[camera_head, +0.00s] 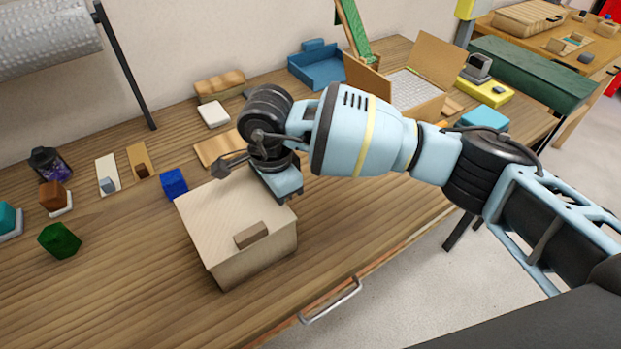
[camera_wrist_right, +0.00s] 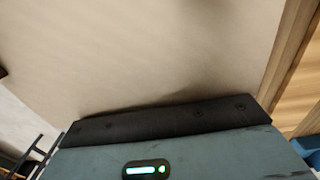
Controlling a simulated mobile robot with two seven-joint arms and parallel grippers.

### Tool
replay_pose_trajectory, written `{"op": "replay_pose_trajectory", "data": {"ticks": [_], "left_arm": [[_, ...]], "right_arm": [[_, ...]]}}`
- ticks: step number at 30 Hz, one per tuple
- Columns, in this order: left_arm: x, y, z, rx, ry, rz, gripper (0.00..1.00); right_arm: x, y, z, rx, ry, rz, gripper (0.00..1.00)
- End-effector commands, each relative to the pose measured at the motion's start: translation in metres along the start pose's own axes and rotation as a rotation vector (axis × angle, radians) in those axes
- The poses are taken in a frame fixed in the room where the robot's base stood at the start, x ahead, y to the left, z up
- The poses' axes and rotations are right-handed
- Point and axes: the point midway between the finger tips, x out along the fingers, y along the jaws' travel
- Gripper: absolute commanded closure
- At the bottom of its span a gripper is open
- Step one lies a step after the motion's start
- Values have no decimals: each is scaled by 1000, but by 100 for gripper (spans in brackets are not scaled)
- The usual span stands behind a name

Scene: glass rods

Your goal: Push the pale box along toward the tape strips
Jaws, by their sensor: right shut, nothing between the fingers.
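The pale box (camera_head: 222,215) stands upright on the wooden workbench, with a small wooden block-like handle (camera_head: 250,235) on its near part. My right gripper (camera_head: 289,193) is shut and empty at the box's right far edge in the head view. In the right wrist view, a pale face of the box (camera_wrist_right: 170,50) fills most of the picture, and the gripper's dark edge (camera_wrist_right: 165,120) lies close against it. I cannot tell whether they touch. I cannot clearly make out tape strips. My left gripper is not in view.
A blue block (camera_head: 174,183) sits just left of the box's far corner. A green block (camera_head: 59,240) lies farther left. A wooden board (camera_head: 218,150) is behind the box. Bare bench lies left of the box. The front edge with a drawer handle (camera_head: 331,300) is at right.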

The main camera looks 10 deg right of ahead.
Motion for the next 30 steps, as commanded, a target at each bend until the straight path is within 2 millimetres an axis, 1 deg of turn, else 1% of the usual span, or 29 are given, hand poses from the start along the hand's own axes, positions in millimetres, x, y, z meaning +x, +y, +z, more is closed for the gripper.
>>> {"op": "replay_pose_trajectory", "data": {"ticks": [1,6,9,12,17,30], "left_arm": [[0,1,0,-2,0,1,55],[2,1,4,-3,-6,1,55],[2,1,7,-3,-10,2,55],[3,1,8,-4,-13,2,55],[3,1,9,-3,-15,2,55],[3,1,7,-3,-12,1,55]], "right_arm": [[0,0,19,-8,-2,-1,100],[1,0,67,-6,-1,2,100],[1,0,87,-4,-2,1,100],[1,0,100,-2,-1,2,100],[1,0,107,0,-1,1,100],[0,0,103,2,0,0,100]]}}
